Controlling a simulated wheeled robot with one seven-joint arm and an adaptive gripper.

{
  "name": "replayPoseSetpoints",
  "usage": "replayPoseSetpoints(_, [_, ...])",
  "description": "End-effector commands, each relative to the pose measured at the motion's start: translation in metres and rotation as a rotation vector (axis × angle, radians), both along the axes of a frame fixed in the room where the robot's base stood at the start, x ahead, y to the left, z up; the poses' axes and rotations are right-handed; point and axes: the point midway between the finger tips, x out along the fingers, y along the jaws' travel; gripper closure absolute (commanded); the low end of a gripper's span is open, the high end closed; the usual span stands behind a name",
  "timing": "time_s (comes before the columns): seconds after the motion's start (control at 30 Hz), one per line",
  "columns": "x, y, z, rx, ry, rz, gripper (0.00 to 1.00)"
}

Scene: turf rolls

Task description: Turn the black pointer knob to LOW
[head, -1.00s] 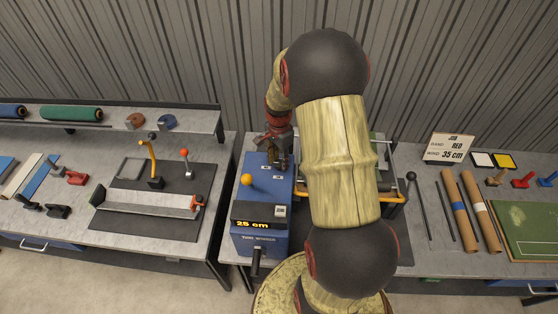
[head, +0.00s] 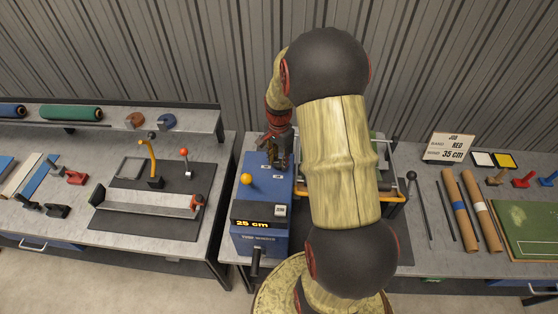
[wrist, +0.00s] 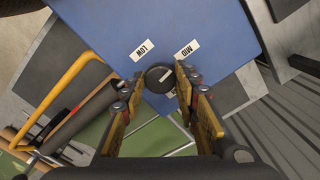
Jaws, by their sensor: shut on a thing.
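The black pointer knob (wrist: 159,79) sits on the blue machine's top panel in the wrist view. It is round, with a white line that appears to slant toward the MID label (wrist: 187,49). The LOW label (wrist: 140,50) lies to the left of MID on the same panel. My gripper (wrist: 158,77) has one finger on each side of the knob and is shut on it. In the head view my gripper (head: 278,163) reaches down to the back of the blue machine (head: 262,215), and the knob is hidden there.
An orange ball-topped lever (head: 246,179) stands on the machine just left of my gripper. A display reading 25 cm (head: 253,223) is on its front. A job card (head: 449,148) reads RED, 35 cm. Orange bars (wrist: 75,85) lie close by in the wrist view.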

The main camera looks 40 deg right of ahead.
Motion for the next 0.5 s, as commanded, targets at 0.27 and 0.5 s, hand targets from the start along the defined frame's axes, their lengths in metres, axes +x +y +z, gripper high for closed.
replayPoseSetpoints(0.27, [0.0008,-0.0005,-0.0005,-0.002,-0.002,0.239,0.95])
replayPoseSetpoints(0.5, [0.001,-0.0005,0.0001,-0.002,-0.002,0.468,0.95])
